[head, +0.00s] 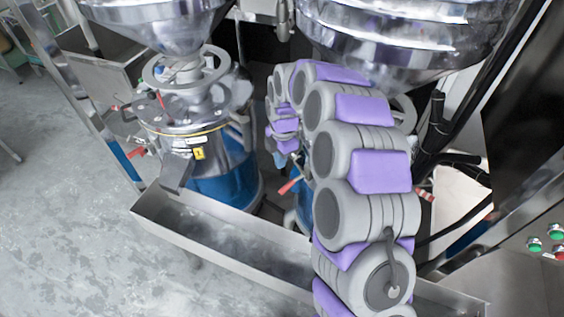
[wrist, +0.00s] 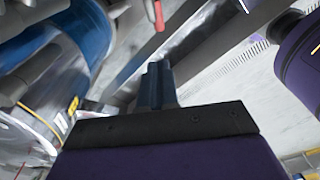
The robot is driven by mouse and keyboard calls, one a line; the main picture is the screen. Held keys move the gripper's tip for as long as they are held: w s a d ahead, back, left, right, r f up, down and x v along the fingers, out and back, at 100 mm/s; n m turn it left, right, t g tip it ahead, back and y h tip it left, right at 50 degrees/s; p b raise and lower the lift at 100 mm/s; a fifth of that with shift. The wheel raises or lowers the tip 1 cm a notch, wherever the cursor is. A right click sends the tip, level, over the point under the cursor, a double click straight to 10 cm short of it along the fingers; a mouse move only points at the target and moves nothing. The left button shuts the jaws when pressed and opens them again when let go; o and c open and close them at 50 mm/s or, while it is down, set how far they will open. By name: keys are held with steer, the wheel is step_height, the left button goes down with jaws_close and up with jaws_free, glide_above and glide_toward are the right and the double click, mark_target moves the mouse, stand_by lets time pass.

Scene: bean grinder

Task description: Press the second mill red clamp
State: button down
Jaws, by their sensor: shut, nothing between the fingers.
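The second mill stands behind my arm in the head view; only bits show, such as its blue base (head: 291,220). A red clamp handle (head: 290,187) sticks out at its left side, just below my gripper (head: 281,160). Another red-tipped handle (head: 425,195) shows to the right of my arm. In the wrist view my gripper (wrist: 157,80) is shut and empty, its dark blue fingers together. A red handle (wrist: 154,12) lies beyond the fingertips at the top edge, apart from them. I cannot tell which of the handles it is.
The first mill (head: 215,165), with a yellow label, stands at the left. A long metal trough (head: 215,238) runs in front of both mills. Steel hoppers (head: 395,45) hang above. A panel with green buttons (head: 534,244) is at the right. Open floor (head: 75,230) lies at the left.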

steer(key=b, duration=0.1)
glide_above(284, 188)
steer(key=s+a, duration=0.1)
steer(key=f, duration=0.8)
steer(key=shift+a, duration=0.2)
steer(key=f, duration=0.1)
steer(key=d+f, duration=0.1)
steer(key=w+f, duration=0.1)
steer(key=f, duration=0.1)
steer(key=shift+w+d+b, duration=0.1)
steer(key=shift+d+b, duration=0.2)
steer(key=shift+b, duration=0.05)
steer(key=shift+r, duration=0.1)
